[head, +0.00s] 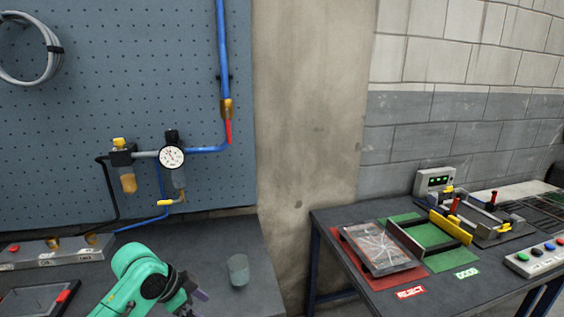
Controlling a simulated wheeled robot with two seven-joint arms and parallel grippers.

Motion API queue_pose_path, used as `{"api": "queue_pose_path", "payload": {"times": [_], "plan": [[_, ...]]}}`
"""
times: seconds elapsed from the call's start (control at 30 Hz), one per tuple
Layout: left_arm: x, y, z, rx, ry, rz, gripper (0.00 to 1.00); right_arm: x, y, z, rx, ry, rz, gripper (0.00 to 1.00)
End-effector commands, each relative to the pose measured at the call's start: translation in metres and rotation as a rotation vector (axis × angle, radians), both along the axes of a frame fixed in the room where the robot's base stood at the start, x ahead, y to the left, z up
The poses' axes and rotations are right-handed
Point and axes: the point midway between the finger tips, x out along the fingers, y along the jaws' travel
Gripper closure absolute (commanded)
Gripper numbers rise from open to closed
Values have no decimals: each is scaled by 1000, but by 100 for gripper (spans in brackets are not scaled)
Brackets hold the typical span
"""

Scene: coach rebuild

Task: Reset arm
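My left arm (137,277), green with dark joints, reaches in at the bottom, over the front of the left bench. Its gripper (194,302) is low in the view, cut by the bottom edge, with greyish-purple finger parts showing. The gap between the fingertips is not clear, and I see nothing held. A grey translucent cup (238,270) stands upright on the bench to the right of the gripper, apart from it. My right gripper is not in view.
A blue pegboard (60,130) carries a gauge (171,157) and blue pipe (222,50) behind the left bench (215,245).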

Motion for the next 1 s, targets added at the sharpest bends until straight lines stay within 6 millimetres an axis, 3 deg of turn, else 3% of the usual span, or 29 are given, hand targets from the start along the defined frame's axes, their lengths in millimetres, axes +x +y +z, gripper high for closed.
{"api": "queue_pose_path", "payload": {"times": [0.33, 0.53, 0.77, 1.0], "plan": [[-43, -23, -55, 3, 33, 135, 0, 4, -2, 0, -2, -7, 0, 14], [-82, -20, -84, 7, 60, 310, 0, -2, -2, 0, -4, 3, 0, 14], [-135, 7, -104, 43, 102, 572, 0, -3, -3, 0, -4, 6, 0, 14], [-197, 52, -112, 135, 151, 850, 0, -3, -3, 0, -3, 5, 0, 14]]}}
